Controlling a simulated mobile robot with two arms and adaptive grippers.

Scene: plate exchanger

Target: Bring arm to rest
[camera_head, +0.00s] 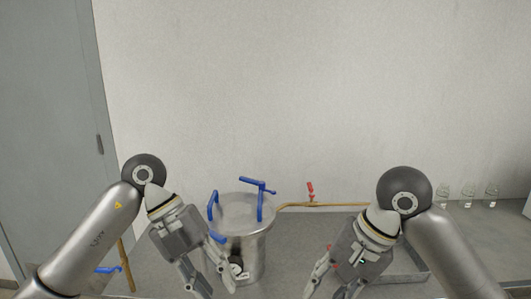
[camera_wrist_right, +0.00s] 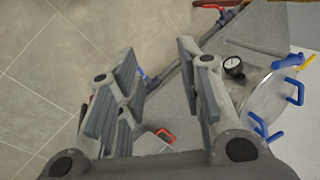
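My left gripper (camera_head: 210,284) hangs in front of the left side of a metal vessel, fingers apart and nothing between them. My right gripper (camera_head: 330,288) is low, to the right of the vessel, fingers apart and empty. The metal vessel (camera_head: 248,240) has a lid and blue handles, and stands on the counter between the two arms. It also shows at the right of the right wrist view (camera_wrist_right: 262,105).
A pipe with a red valve handle (camera_head: 310,189) runs behind the vessel. A shallow metal tray (camera_head: 412,276) lies beside my right arm. Three glass jars (camera_head: 467,194) stand at the back right of the counter. A grey door (camera_head: 45,130) is at the left.

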